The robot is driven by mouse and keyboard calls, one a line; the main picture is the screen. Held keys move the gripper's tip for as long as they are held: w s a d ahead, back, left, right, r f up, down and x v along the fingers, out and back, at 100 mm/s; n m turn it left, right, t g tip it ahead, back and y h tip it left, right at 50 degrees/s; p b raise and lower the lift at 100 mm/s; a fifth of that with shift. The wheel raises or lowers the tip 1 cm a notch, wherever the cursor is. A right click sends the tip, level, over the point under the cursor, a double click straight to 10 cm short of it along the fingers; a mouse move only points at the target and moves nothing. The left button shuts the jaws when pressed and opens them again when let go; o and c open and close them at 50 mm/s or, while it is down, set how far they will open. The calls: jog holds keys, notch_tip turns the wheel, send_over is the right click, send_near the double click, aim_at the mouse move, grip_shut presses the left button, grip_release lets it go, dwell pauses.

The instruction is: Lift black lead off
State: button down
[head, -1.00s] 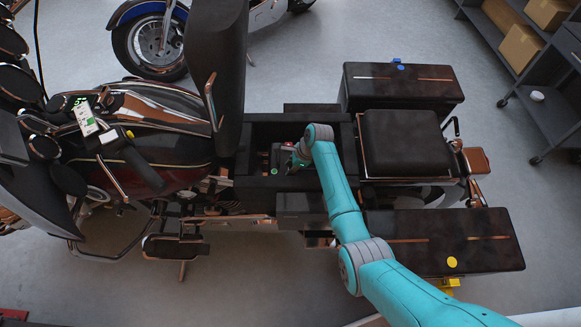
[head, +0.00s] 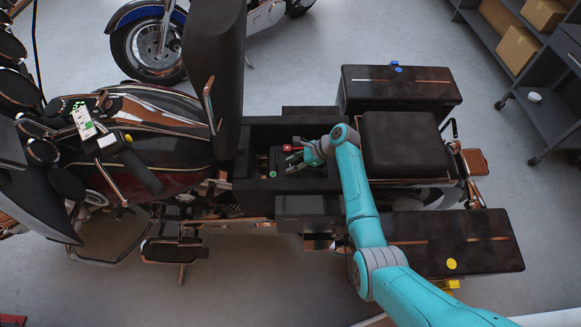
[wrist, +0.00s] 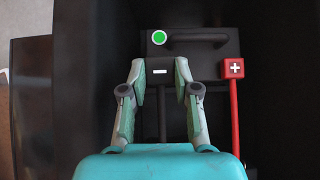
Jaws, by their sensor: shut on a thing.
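The black lead's end (wrist: 160,72) is a black cap with a white minus mark in the wrist view. It sits between the fingertips of my gripper (wrist: 161,75), which is shut on it. Its black cable runs back between the fingers. The battery (wrist: 190,48) has a carry handle and a green dot, and lies in the open bay of the motorcycle. In the head view my gripper (head: 293,159) reaches into the bay from the right. I cannot tell whether the cap touches its post. The red lead (wrist: 233,69) with a plus mark is to the right, apart from my fingers.
The dark bay walls (wrist: 276,70) stand close around the battery. The raised seat (head: 218,80) stands left of the bay, and the rear seat (head: 405,143) is to its right. Saddlebags (head: 445,235) flank the rear.

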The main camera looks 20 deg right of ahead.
jog(key=shift+s+d+r+t+y, duration=0.25)
jog(key=shift+d+r+y, duration=0.3)
jog(key=shift+r+y, duration=0.3)
jog(key=shift+s+d+r+t+y, duration=0.15)
jog(key=shift+s+d+r+y, duration=0.15)
jog(key=shift+d+r+y, duration=0.4)
jog(key=shift+a+r, duration=0.1)
jog(key=shift+a, duration=0.05)
jog(key=c, duration=0.8)
grip_release()
jog(key=shift+c, duration=0.2)
jog(key=v, duration=1.2)
